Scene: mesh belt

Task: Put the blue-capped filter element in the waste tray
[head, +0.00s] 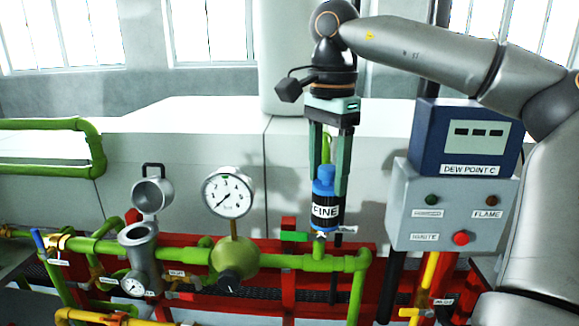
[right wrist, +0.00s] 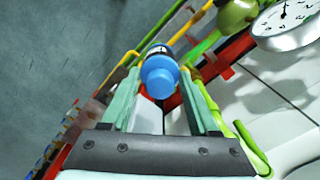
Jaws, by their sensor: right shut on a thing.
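In the right wrist view the blue cap (right wrist: 160,76) shows between the fingertips of my right gripper (right wrist: 163,66). I see no waste tray in either view. My left gripper is not in view.
Left of the filter stand a round gauge (head: 228,192), a grey cylindrical housing (head: 138,246) and a raised round lid (head: 152,194). Green pipe (head: 310,263) and a red frame (head: 290,290) run below. A grey control box (head: 450,205) with a blue dew-point display (head: 467,135) stands right.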

